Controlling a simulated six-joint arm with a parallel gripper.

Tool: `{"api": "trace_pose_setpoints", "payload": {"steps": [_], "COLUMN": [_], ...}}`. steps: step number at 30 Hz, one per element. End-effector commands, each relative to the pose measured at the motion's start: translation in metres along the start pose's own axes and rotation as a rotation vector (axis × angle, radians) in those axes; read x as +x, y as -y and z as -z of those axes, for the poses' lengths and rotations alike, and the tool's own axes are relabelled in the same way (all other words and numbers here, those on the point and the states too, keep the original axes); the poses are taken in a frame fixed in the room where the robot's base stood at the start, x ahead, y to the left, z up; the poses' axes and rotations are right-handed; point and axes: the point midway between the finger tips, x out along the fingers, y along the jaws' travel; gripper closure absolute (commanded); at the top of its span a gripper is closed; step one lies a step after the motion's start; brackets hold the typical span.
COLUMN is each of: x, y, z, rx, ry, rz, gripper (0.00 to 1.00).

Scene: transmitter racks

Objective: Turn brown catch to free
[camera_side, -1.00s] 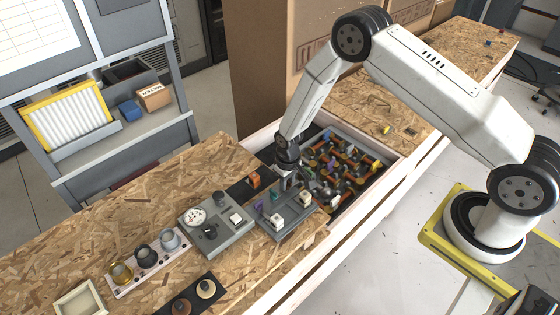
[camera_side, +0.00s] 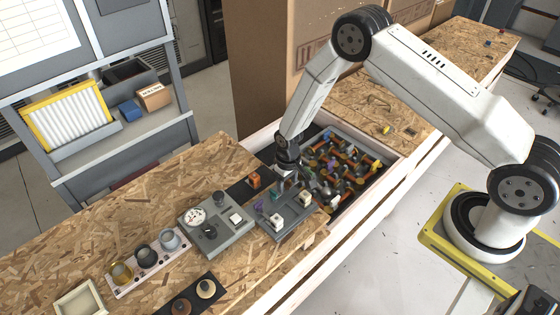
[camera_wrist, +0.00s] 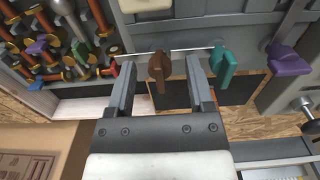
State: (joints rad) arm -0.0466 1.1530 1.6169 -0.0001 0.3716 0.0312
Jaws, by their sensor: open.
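The brown catch (camera_wrist: 158,70) is in the wrist view, at upper middle, on a grey panel (camera_wrist: 185,25). My gripper (camera_wrist: 160,62) is open, its two fingers on either side of the brown catch, with gaps on both sides. A teal catch (camera_wrist: 225,66) stands just right of the right finger, and a purple catch (camera_wrist: 288,60) is further right. In the side view my gripper (camera_side: 288,177) is low over the grey panel (camera_side: 285,228); the brown catch cannot be made out there.
A bin of orange and dark fittings (camera_side: 350,160) lies right of the panel, near my gripper. A grey box with a dial (camera_side: 215,240) and an orange block (camera_side: 254,180) stand to the left.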

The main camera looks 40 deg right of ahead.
Motion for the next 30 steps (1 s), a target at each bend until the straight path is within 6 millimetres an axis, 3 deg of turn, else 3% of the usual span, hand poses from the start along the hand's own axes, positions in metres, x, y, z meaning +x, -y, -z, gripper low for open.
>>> {"api": "trace_pose_setpoints", "payload": {"steps": [8,21,30], "x": [-0.015,-0.062,-0.077], "y": [0.000,0.000,0.000], "z": [0.001,0.001,0.000], "rx": [0.000,0.000,-0.001], "ry": [-0.002,-0.002,-0.001], "rz": [0.000,0.000,0.000], "gripper": [0.32,0.32,0.32]}}
